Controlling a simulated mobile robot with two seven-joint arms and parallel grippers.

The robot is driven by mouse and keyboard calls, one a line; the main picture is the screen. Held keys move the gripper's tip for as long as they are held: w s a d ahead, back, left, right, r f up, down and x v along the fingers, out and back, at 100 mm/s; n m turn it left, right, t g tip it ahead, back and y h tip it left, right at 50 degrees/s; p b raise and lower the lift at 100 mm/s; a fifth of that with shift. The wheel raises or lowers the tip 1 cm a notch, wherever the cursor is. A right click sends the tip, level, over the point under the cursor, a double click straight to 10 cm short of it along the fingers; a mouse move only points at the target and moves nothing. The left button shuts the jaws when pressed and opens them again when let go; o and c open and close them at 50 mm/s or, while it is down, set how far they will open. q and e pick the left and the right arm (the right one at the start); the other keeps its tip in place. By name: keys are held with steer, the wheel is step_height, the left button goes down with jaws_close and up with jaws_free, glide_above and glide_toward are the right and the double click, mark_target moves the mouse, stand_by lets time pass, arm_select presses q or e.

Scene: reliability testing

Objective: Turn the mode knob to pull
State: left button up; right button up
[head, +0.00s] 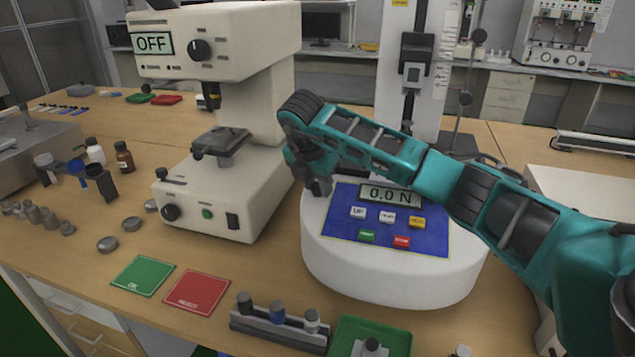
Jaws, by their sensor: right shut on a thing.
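The force tester (390,285) has a round white base with a blue panel (340,228), whose display (390,196) reads 0.0 N. My right arm reaches across the base from the right. My right gripper (319,186) points down at the upper left edge of the panel. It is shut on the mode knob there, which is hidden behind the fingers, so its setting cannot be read. My left gripper is not in view.
A cream press-like machine (265,110) with an OFF display stands close to the left of my right gripper. A green mat (143,276), a red mat (197,293) and a vial rack (280,329) lie in front. Bottles (124,156) stand at the left.

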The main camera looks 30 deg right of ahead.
steer(key=shift+n, duration=0.3)
steer(key=n, duration=0.5)
steer(key=shift+n, duration=0.3)
steer(key=n+y, duration=0.1)
steer(key=n, duration=0.4)
steer(key=shift+t, duration=0.3)
steer(key=shift+n, duration=0.3)
steer(key=o, duration=1)
steer(key=shift+o, duration=0.2)
steer(key=shift+r, duration=0.1)
steer(key=v, duration=1.2)
steer(key=shift+s+r, duration=0.15)
steer(key=shift+r, duration=0.25)
